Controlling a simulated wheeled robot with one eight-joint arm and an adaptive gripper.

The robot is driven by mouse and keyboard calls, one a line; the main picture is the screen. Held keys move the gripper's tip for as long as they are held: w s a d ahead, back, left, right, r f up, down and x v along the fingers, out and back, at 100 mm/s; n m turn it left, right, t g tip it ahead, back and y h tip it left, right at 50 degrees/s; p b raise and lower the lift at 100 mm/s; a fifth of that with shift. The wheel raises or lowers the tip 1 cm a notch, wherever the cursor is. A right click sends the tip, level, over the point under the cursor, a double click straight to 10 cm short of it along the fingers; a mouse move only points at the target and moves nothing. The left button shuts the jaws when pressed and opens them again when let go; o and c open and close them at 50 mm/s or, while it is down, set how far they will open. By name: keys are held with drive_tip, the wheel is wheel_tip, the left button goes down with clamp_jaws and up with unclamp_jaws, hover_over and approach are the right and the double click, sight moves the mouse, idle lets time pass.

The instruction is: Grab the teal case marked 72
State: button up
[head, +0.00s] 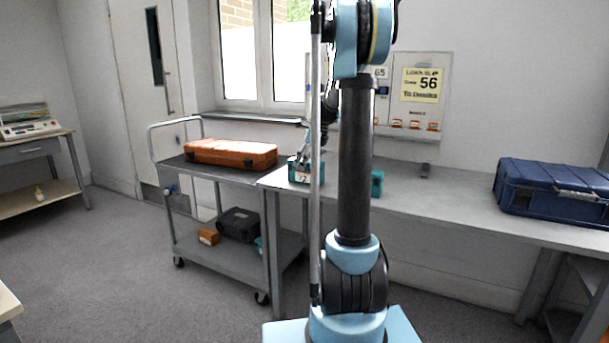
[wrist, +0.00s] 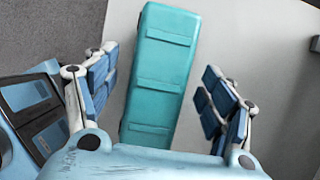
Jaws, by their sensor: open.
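A teal case (head: 303,177) sits on the left end of the grey bench, with a white label on its front; a 7 seems to show, but the rest is too small to read. My gripper (head: 304,160) is at this case from above, partly hidden by my arm. In the wrist view the teal case (wrist: 158,80) lies between the fingers of my open gripper (wrist: 160,65), with a gap on both sides. A second teal thing (head: 377,183) stands further right on the bench, partly hidden behind my arm; no number on it is readable.
A blue case (head: 553,190) lies on the bench (head: 450,204) at right. A grey cart (head: 190,169) at left carries an orange case (head: 231,154), with a black case (head: 239,224) on its lower shelf. A wall panel (head: 412,100) holds a notice reading 56.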

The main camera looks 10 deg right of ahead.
drive_tip(key=shift+f, duration=0.2)
idle(0.3)
drive_tip(key=shift+c, duration=0.2)
drive_tip(key=c, duration=1.5)
drive_tip(key=shift+o, duration=0.2)
drive_tip(key=shift+r, duration=0.15)
